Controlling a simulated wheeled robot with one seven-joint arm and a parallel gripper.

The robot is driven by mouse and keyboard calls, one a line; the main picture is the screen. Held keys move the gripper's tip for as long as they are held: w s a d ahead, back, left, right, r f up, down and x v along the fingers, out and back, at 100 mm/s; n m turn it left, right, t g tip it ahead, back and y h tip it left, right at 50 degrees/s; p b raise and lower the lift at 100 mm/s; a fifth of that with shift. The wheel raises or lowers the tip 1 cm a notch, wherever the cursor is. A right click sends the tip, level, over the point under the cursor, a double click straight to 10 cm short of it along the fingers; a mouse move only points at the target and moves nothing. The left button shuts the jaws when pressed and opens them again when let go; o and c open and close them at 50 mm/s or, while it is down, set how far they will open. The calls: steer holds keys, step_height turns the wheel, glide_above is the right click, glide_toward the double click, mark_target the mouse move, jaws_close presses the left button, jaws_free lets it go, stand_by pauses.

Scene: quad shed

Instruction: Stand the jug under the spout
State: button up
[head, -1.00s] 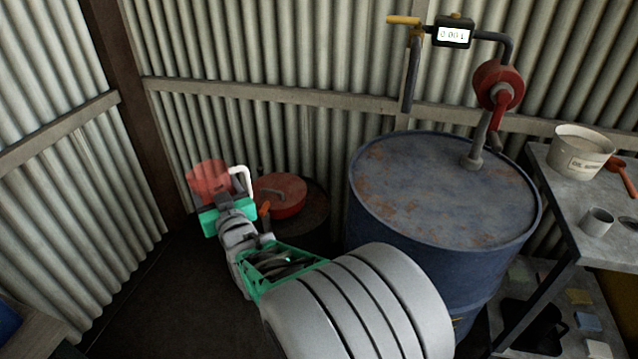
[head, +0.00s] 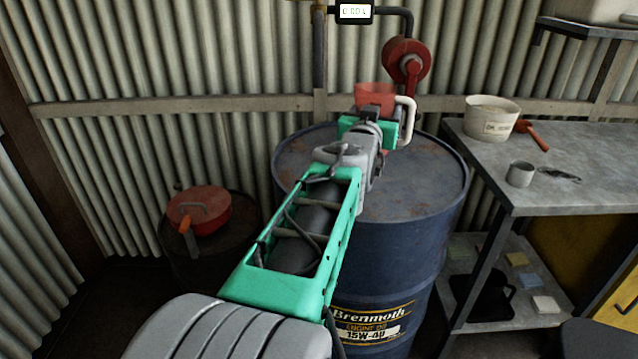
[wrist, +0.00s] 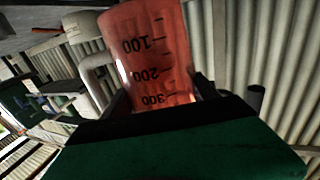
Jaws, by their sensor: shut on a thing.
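The jug (head: 374,97) is clear red with a white handle on its right, and looks upright. My gripper (head: 372,120) is shut on it, holding it above the blue oil drum. In the wrist view the jug (wrist: 150,50) fills the middle, its 100, 200 and 300 marks upside down in that picture. A dark pipe end, likely the spout, shows right of the jug in the wrist view (wrist: 256,96).
The blue drum (head: 390,245) carries a red hand pump (head: 406,62) and a meter (head: 354,13). A red can (head: 198,212) sits on a dark drum at left.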

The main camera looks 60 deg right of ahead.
steer(key=w+f, duration=0.8)
steer(key=w, duration=0.1)
steer(key=w+f+b, duration=0.1)
steer(key=w+f, duration=0.3)
steer(key=w, duration=0.1)
steer(key=shift+d+f, duration=0.15)
steer(key=shift+d, duration=0.15)
steer(key=shift+f, duration=0.35)
steer(key=o, duration=1.4)
